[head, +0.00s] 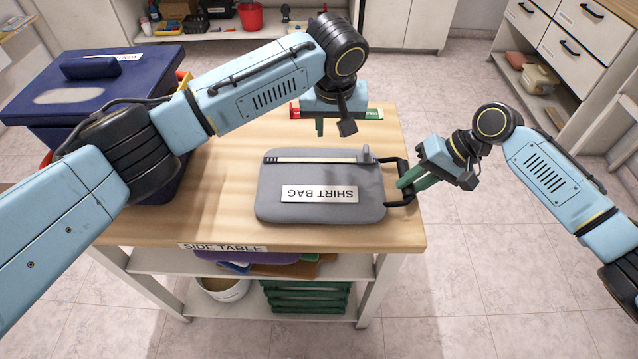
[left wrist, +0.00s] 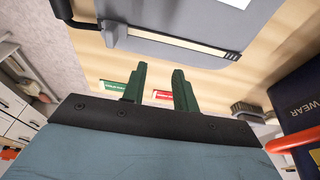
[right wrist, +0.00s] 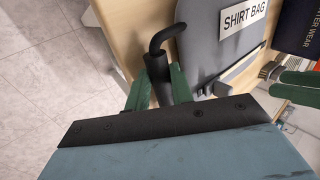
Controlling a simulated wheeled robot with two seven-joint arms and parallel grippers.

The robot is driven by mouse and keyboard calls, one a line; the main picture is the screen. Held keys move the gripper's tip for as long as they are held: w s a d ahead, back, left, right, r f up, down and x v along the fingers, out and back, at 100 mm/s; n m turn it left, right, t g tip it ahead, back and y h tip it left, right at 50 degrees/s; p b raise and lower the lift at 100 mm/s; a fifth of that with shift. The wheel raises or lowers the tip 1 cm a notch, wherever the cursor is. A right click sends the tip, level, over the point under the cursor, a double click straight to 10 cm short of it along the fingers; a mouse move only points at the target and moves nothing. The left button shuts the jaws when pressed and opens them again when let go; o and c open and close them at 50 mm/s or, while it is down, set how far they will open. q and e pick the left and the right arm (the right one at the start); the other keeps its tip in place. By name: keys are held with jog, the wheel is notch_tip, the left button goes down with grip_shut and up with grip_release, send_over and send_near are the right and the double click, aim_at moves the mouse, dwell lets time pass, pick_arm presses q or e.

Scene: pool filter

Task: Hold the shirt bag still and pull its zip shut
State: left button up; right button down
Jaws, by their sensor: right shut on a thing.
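The grey shirt bag (head: 275,205) lies flat on the table with its white label facing up. Its pale zip strip (head: 310,159) runs along the far edge, and the grey slider (head: 366,155) is at the strip's right end, by the handle. The strip also shows in the left wrist view (left wrist: 180,43). My right gripper (head: 408,184) is shut on the bag's black handle (right wrist: 160,65) at the right side. My left gripper (left wrist: 158,85) is open and empty, with green fingers apart, above the table beyond the zip edge.
A navy lidded box (head: 85,85) stands at the table's left. Red and green labelled items (head: 372,114) lie at the far table edge, and a brush (left wrist: 247,110) is nearby. The wooden table (head: 225,190) is clear left of the bag.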

pick_arm(q)
send_over(366, 148)
jog(key=shift+s+d+f, duration=0.15)
jog(key=x, duration=0.3)
jog(key=shift+s+f, duration=0.2)
jog(key=shift+s, duration=0.15)
jog(key=shift+f, duration=0.7)
grip_shut()
